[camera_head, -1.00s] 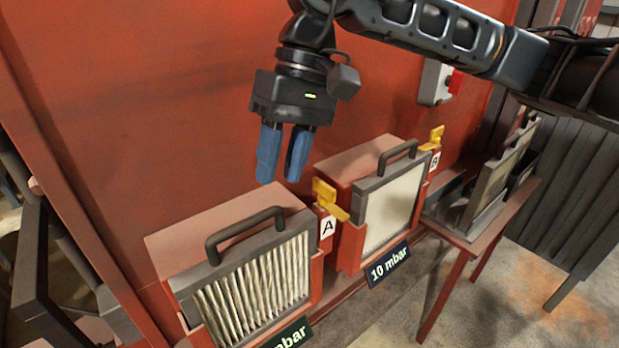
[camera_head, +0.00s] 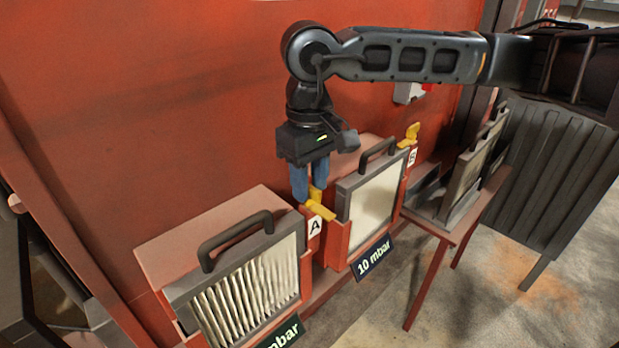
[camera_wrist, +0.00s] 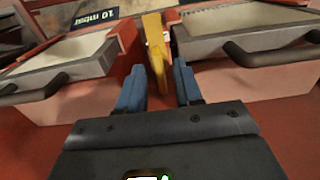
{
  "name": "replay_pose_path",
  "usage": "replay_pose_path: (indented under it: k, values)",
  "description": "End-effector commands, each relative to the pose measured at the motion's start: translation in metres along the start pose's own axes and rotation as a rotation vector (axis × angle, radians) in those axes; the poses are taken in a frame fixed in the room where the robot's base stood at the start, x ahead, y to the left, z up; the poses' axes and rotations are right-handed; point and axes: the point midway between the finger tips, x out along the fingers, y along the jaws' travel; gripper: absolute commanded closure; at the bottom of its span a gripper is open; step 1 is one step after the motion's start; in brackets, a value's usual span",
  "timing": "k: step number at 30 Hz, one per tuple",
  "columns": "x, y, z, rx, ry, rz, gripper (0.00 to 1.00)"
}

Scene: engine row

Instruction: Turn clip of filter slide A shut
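The yellow clip (camera_head: 320,208) sits on the red post beside the label A (camera_head: 315,226), at the right edge of filter slide A (camera_head: 250,282), which holds a pleated filter. My gripper (camera_head: 309,192) points down over the clip with its blue fingers apart. In the wrist view, the yellow clip (camera_wrist: 157,52) stands between the two fingertips of my gripper (camera_wrist: 158,85), with a gap showing on either side. The lower part of the clip's mount is hidden by the fingers in the head view.
A second slide with a pale filter (camera_head: 372,208) and a 10 mbar plate (camera_head: 373,258) stands to the right, with another yellow clip (camera_head: 409,134) by label B. Dark handles (camera_head: 236,238) rise above the slides.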

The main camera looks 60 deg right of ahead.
Motion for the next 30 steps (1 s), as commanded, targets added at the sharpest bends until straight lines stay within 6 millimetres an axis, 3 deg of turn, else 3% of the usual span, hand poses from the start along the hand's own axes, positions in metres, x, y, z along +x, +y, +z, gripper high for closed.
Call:
replay_pose_path:
  k: [9,20,30]
  values:
    - [0.0035,-0.0001,-0.0001,0.0,0.001,0.0,0.65]
    - [0.0033,-0.0001,-0.0001,0.0,0.0,0.0,0.99]
    - [0.0036,-0.0001,-0.0001,0.002,0.0,0.0,1.0]
